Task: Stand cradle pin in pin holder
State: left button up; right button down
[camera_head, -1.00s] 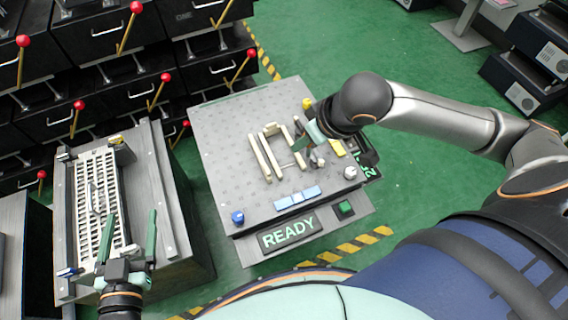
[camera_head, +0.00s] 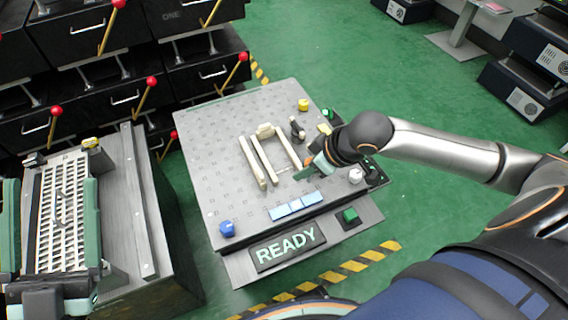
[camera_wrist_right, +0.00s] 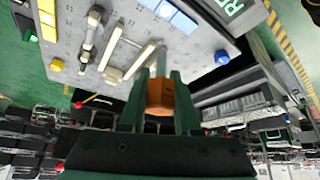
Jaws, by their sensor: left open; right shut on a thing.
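My right gripper (camera_head: 306,173) is over the right part of the grey pegboard. In the right wrist view, its green fingers (camera_wrist_right: 163,80) are shut on an orange-brown faceted piece (camera_wrist_right: 160,98), which looks like part of the cradle pin. Fingers hide much of it. The beige cradle bars (camera_head: 249,160) stand on the board left of this gripper. A small dark grey upright fixture (camera_head: 297,128) stands behind it, possibly the pin holder; it also shows in the right wrist view (camera_wrist_right: 92,30). My left gripper (camera_head: 50,190) is open, its fingers spread either side of the white grate (camera_head: 62,220).
Black drawers with red-knobbed levers (camera_head: 151,83) stand behind.

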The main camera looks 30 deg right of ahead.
pick_arm(q)
jog(key=s+r+m+h+b, duration=0.1)
jog(key=s+r+m+h, duration=0.2)
jog(key=h, duration=0.1)
pick_arm(e)
jog(key=w+f+b, duration=0.1)
jog(key=w+f, duration=0.1)
jog(key=w, duration=0.1)
jog(key=w+f+b, duration=0.2)
jog(key=w+f, duration=0.1)
jog(key=w, duration=0.1)
jog(key=w+f+b, duration=0.1)
jog(key=w+f, duration=0.2)
jog(key=shift+w+d+f, duration=0.25)
jog(key=shift+w+d, duration=0.15)
notch_tip(320, 180, down, 4)
jog(key=b, duration=0.2)
jog(key=shift+w+r+b, duration=0.15)
jog(key=shift+r+b, duration=0.05)
jog(key=shift+b, duration=0.2)
pick_arm(q)
notch_tip(320, 180, down, 6)
jog(key=d, duration=0.1)
jog(key=shift+f+n, duration=0.2)
jog(key=shift+n, duration=0.2)
pick_arm(e)
jog(key=shift+r, duration=0.15)
pick_arm(q)
jog(key=shift+d, duration=0.1)
jog(key=shift+r, duration=0.1)
